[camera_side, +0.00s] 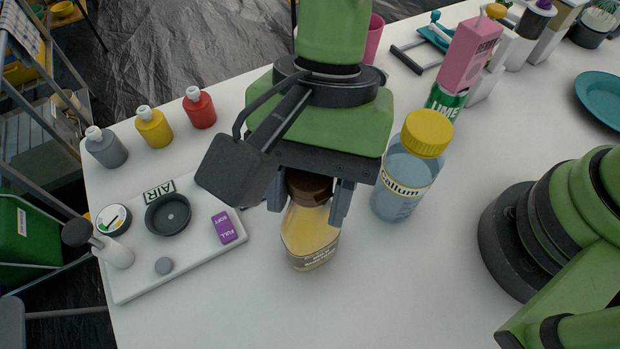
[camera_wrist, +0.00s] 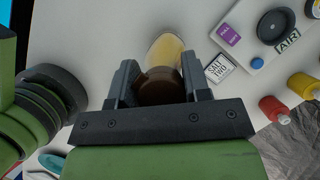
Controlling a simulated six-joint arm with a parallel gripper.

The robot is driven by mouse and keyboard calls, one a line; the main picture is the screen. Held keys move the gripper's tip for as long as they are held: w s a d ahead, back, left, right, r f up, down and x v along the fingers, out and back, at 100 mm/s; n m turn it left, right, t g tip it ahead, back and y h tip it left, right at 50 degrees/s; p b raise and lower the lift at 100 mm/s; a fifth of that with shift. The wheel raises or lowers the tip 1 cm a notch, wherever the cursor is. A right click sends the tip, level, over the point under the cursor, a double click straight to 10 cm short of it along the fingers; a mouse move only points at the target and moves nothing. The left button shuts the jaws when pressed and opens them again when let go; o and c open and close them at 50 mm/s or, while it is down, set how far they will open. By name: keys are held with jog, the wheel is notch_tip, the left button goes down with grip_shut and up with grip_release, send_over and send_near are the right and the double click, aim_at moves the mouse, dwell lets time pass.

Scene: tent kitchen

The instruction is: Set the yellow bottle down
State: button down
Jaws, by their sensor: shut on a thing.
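The yellow bottle (camera_side: 311,238) has a brown cap and a dark label near its bottom. It stands about upright below my gripper (camera_side: 312,205), between the white tray and a clear bottle. In the wrist view, my gripper (camera_wrist: 160,88) has one finger on each side of the brown cap (camera_wrist: 160,88), and the yellow body (camera_wrist: 165,50) shows beyond it. My gripper is shut on the bottle at its cap. I cannot tell for sure whether the bottle's base touches the white table (camera_side: 385,300).
A clear bottle (camera_side: 402,185) with a yellow lid stands close at the right. A white tray (camera_side: 140,288) with a black dish and purple box lies at the left. Red (camera_side: 200,110), yellow (camera_side: 154,130) and grey (camera_side: 106,150) small bottles stand behind it. The front table is clear.

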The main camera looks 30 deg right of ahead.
jog(key=c, duration=0.6)
grip_release()
jog(key=v, duration=1.2)
jog(key=d+r+n+t+y, duration=0.15)
jog(key=d+r+t, duration=0.3)
jog(key=d, duration=0.65)
jog(key=shift+s+d+r+n+t+h, duration=0.1)
jog(key=shift+s+d+n+t+h, duration=0.65)
jog(key=shift+d, duration=1.15)
jog(key=shift+s+d+r+n+t+h, duration=0.15)
jog(key=shift+s+d+n+t, duration=0.25)
jog(key=shift+s+d+t, duration=1.1)
jog(key=shift+s+d+r+n+t+h, duration=0.1)
jog(key=shift+s+d+n+t+h, duration=0.45)
jog(key=shift+d, duration=1.75)
jog(key=shift+w, duration=0.15)
